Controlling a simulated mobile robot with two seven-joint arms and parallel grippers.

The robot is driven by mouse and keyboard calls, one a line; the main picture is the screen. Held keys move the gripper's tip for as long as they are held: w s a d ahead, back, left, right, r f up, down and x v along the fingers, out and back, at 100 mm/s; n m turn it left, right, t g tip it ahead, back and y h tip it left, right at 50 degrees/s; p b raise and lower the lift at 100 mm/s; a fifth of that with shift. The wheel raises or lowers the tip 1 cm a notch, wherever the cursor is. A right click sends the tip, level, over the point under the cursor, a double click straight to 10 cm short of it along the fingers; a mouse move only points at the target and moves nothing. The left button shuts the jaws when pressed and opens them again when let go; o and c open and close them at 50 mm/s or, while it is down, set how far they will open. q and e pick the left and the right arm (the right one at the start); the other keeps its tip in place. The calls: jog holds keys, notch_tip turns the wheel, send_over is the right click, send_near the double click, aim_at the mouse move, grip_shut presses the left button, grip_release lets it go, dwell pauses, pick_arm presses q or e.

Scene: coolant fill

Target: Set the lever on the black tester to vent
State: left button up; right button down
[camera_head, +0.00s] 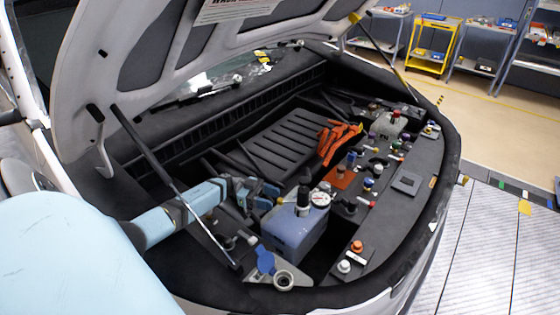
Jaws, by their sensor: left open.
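The black tester (303,198) stands upright on top of a blue-grey tank (292,235) in the engine bay. A round white-faced gauge (320,199) is at its right side. The tester's lever is too small to make out, so its setting cannot be told. My left gripper (276,193) reaches in from the left, its dark fingers open just left of the tester's upper part. I cannot tell whether they touch it. A small orange piece (280,201) shows between the fingers and the tester. My right gripper is not in view.
Orange gloves (337,140) lie on the black cover. Several caps and small parts crowd the right ledge. A blue cap (265,262) and open neck (284,280) are in front.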

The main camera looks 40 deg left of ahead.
aim_at(280, 201)
pick_arm(q)
jog(key=x, duration=0.2)
jog(key=shift+d+r, duration=0.1)
jog(key=shift+d, duration=0.25)
jog(key=shift+w+d, duration=0.3)
jog(key=shift+d, duration=0.15)
